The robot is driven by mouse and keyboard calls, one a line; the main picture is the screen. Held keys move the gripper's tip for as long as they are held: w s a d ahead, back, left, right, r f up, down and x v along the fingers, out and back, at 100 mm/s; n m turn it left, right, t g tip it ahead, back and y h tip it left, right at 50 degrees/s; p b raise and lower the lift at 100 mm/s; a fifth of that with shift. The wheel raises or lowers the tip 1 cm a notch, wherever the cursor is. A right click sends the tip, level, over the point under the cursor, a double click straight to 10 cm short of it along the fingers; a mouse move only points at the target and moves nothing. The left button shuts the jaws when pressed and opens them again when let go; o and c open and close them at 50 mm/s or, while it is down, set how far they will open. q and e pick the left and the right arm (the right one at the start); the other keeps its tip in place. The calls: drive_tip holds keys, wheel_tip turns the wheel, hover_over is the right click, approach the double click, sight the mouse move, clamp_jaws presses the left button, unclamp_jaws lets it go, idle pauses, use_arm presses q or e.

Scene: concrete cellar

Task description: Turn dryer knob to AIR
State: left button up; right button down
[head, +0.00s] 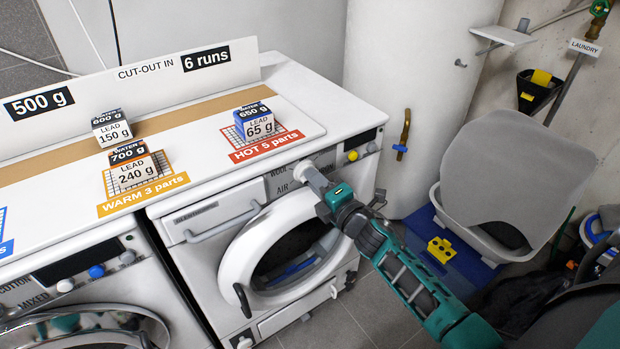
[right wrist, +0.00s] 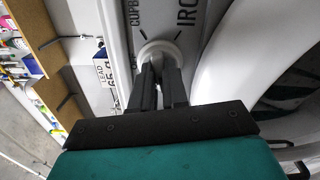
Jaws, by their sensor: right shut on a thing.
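The dryer (head: 205,210) is the white machine with the round door at the middle of the head view. Its pale round knob (head: 301,170) is on the front panel, with the words WOOL and AIR to its left. My right gripper (head: 316,184) is shut on this knob. In the right wrist view, the dark fingers (right wrist: 160,82) close on the knob (right wrist: 160,51), with CUPBOARD and IRON printed around it. The fingers hide part of the knob, and I cannot tell which word it points to. My left gripper is not in view.
The dryer's round door (head: 239,257) is below the knob, close to my right arm. A white board (head: 200,140) with lead blocks covers the machine tops. A second machine (head: 60,290) stands at left.

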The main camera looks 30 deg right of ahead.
drive_tip(key=shift+w+r+n+b, duration=0.1)
drive_tip(key=shift+r+n+b, duration=0.1)
drive_tip(key=shift+n, duration=0.45)
drive_tip(key=shift+w+r+n+b, duration=0.1)
drive_tip(key=shift+r+n, duration=0.05)
drive_tip(key=shift+n, duration=0.5)
drive_tip(key=shift+n, duration=0.5)
drive_tip(key=c, duration=1.1)
unclamp_jaws()
drive_tip(key=shift+s, duration=0.1)
drive_tip(key=shift+o, duration=0.5)
drive_tip(key=shift+f, duration=0.15)
drive_tip(key=shift+d, duration=0.1)
drive_tip(key=shift+s+f, duration=0.15)
drive_tip(key=shift+f, duration=0.05)
